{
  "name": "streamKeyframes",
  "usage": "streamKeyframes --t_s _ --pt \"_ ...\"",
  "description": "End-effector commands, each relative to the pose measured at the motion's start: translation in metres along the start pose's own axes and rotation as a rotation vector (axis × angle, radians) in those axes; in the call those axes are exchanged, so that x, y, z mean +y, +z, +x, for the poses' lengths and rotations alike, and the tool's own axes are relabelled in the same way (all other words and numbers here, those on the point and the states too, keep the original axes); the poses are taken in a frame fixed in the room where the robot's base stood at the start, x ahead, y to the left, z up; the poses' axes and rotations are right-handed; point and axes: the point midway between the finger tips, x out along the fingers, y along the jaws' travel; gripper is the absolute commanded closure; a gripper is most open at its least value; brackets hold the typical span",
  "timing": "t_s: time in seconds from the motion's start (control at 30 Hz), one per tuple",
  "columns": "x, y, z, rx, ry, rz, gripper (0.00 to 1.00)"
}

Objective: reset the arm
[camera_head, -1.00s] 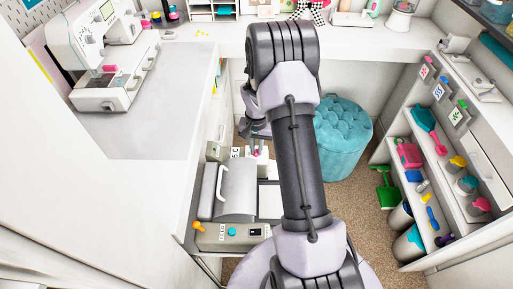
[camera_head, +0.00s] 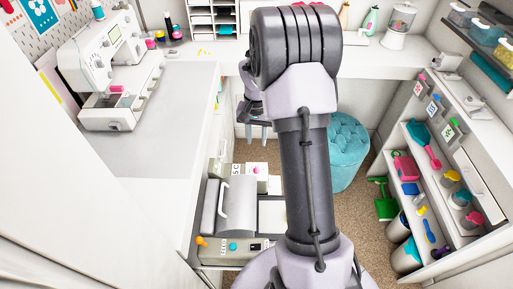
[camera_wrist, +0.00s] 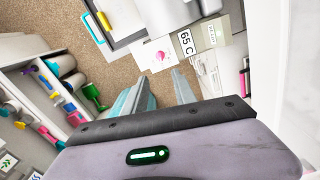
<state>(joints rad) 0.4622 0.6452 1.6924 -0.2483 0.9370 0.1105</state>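My arm stands upright through the middle of the head view, bent at its dark ribbed upper joint. My gripper (camera_head: 257,132) hangs to the left of the arm with its fingers downward, above the grey machine and in front of the counter. The two fingers are apart with nothing seen between them. In the wrist view the gripper (camera_wrist: 160,88) also shows two separate fingers, with carpet and the machine's white part beyond. The arm hides some of the floor and counter behind it.
A grey machine with a curved handle (camera_head: 222,205) stands below the gripper. A teal tufted stool (camera_head: 346,150) is right of the arm. A sewing machine (camera_head: 105,65) stands on the left counter (camera_head: 170,130). Tool shelves (camera_head: 440,190) line the right.

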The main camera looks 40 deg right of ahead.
Motion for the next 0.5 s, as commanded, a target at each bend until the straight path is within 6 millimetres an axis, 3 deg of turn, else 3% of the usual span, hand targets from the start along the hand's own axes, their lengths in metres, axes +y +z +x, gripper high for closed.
streamKeyframes --t_s 0.03,0.17,0.5 --pt "0.000 0.000 -0.011 0.001 0.000 0.000 0.67" --pt "0.000 0.000 -0.021 0.000 0.000 0.001 0.67" --pt "0.000 0.000 -0.022 -0.001 0.000 0.001 0.67"
